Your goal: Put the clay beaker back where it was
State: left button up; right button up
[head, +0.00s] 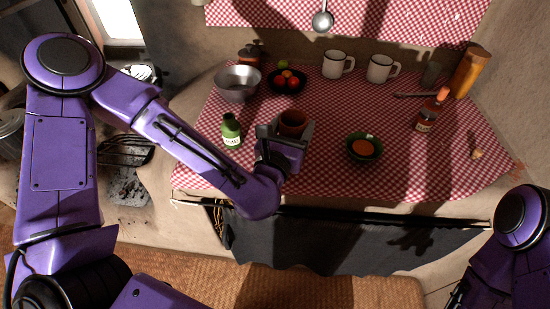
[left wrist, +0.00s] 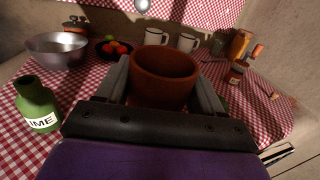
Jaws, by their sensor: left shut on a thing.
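The clay beaker (head: 293,121) is a reddish-brown open vessel, upright between the fingers of my left gripper (head: 290,129). In the left wrist view the beaker (left wrist: 165,75) sits between both fingers, its open mouth showing. My left gripper is shut on it, over the front middle of the checked cloth. The beaker's base is hidden, so I cannot tell whether it touches the cloth. My right arm (head: 522,215) shows at the lower right, but its gripper is out of view.
A green bottle (head: 231,131) stands close left of the gripper. A green bowl (head: 364,149) is to its right. Behind are a metal bowl (head: 238,83), a fruit bowl (head: 287,81) and white mugs (head: 337,65). A sauce bottle (head: 427,116) stands right. The middle of the checked cloth (head: 335,105) is clear.

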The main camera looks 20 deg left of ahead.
aim_at(301, 121)
pick_arm(q)
jog(key=s+d+r+b, duration=0.2)
jog(key=d+b, duration=0.2)
jog(key=d, duration=0.2)
jog(key=shift+m+h, duration=0.3)
jog(key=w+a+f, duration=0.1)
jog(key=w, duration=0.1)
jog(key=w+a+f+p, duration=0.1)
jog(key=w+a, duration=0.1)
jog(key=w+a+f+p, duration=0.1)
jog(key=w+a, duration=0.1)
jog(key=shift+a+f, duration=0.1)
jog(key=shift+a, duration=0.05)
jog(key=w+a+f, duration=0.1)
jog(key=f, duration=0.2)
jog(key=w+a+f, duration=0.1)
jog(key=w+f, duration=0.1)
jog(key=f, duration=0.1)
jog(key=w+a+f+p, duration=0.1)
jog(key=f, duration=0.2)
jog(key=shift+w+a+f, duration=0.1)
jog(key=shift+w+f, duration=0.05)
jog(key=shift+f, duration=0.25)
jog(key=o, duration=1.1)
jog(key=shift+b, duration=0.3)
pick_arm(e)
notch_tip(301, 121, down, 4)
jog(key=shift+d+f, duration=0.1)
jog(key=shift+f, duration=0.1)
